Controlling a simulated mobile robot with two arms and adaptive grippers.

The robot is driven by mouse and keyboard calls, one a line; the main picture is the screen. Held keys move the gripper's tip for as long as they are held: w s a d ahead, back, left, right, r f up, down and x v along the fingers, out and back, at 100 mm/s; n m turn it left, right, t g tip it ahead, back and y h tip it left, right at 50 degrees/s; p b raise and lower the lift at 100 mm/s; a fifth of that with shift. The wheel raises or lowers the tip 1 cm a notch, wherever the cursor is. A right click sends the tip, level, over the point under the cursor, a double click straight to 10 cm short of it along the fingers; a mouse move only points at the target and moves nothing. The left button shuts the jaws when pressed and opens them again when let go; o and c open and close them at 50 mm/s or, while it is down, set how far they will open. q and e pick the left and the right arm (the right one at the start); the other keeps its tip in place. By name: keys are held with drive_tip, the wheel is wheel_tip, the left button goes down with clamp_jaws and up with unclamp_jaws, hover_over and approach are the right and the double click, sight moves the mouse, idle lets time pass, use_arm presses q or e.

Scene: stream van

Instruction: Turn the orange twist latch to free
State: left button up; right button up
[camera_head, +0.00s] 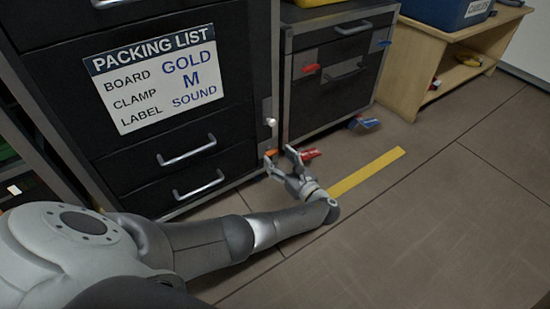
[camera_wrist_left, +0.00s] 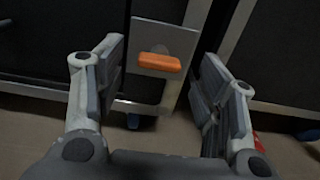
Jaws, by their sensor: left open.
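The orange twist latch (camera_head: 271,153) shows small at the lower front corner of the black cabinet, partly hidden by my gripper. In the left wrist view the orange latch (camera_wrist_left: 160,62) is a short bar lying nearly level on a grey metal plate (camera_wrist_left: 163,38). My left gripper (camera_head: 281,160) is low over the floor in front of that corner. Its fingers are open and empty. In the wrist view they stand to the left and right of the latch, with gaps on both sides; contact is not seen. My right gripper is not in view.
A packing list sign (camera_head: 155,78) is on the black drawer cabinet, with drawer handles (camera_head: 199,184) below. A second cabinet (camera_head: 340,75) has red (camera_head: 311,68) and blue (camera_head: 384,43) latches. A yellow floor strip (camera_head: 370,171) lies beside my gripper. The floor at right is clear.

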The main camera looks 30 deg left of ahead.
sight(271, 151)
use_arm(q)
drive_tip(key=shift+b+x, duration=0.35)
drive_tip(key=shift+x, duration=1.1)
drive_tip(key=c, duration=1)
